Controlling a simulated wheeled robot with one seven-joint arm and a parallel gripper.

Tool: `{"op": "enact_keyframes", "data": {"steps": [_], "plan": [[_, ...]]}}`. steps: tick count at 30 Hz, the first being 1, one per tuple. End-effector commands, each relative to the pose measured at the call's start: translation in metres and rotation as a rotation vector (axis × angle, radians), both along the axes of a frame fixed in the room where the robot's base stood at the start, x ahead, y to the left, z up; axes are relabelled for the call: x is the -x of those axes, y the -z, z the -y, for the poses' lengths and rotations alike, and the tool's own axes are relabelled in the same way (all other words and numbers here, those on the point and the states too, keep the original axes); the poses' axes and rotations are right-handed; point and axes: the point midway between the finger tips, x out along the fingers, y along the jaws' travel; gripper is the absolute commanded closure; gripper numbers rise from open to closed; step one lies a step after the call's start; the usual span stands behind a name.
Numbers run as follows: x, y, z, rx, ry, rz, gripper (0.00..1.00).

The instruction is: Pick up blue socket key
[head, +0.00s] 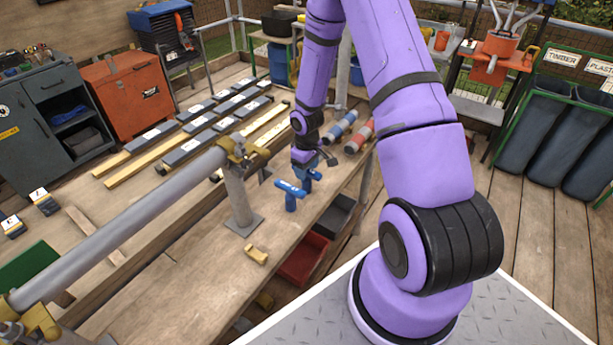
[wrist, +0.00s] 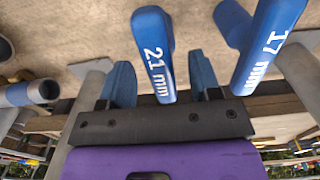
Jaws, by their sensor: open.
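Two blue socket keys show large in the wrist view. One marked "21 mm" (wrist: 155,58) appears between my gripper's two blue fingers. The other, marked "17 mm" (wrist: 266,45), is to the right, outside the fingers. In the head view, a blue T-shaped key (head: 290,188) stands upright on the workbench, and another blue piece (head: 313,173) is just right of it. My gripper (wrist: 160,66) is open, with bench showing beside the 21 mm key. In the head view my gripper (head: 306,163) is low over the bench at the keys. I cannot tell whether a finger touches one.
A grey scaffold pipe (head: 130,225) crosses left of the keys, on a post (head: 238,200). A brass-coloured clamp (head: 256,255) lies on the bench (head: 190,285). Blue (head: 341,126) and red (head: 359,136) rolls lie behind right. A red bin (head: 303,262) sits below the bench edge.

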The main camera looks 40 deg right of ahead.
Motion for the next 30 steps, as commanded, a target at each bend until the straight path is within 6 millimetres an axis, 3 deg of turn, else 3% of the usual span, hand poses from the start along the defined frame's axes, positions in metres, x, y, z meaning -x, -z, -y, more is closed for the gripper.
{"op": "enact_keyframes", "data": {"steps": [5, 13, 18, 21, 30], "plan": [[-0.001, 0.016, 0.000, 0.000, -0.001, 0.000, 0.43], [-0.001, 0.018, 0.000, 0.001, 0.000, 0.001, 0.43], [-0.001, 0.018, 0.000, 0.001, 0.000, 0.001, 0.82], [-0.001, 0.018, 0.000, 0.001, 0.000, 0.001, 1.00], [-0.001, 0.016, 0.000, 0.000, 0.000, 0.002, 1.00]]}}
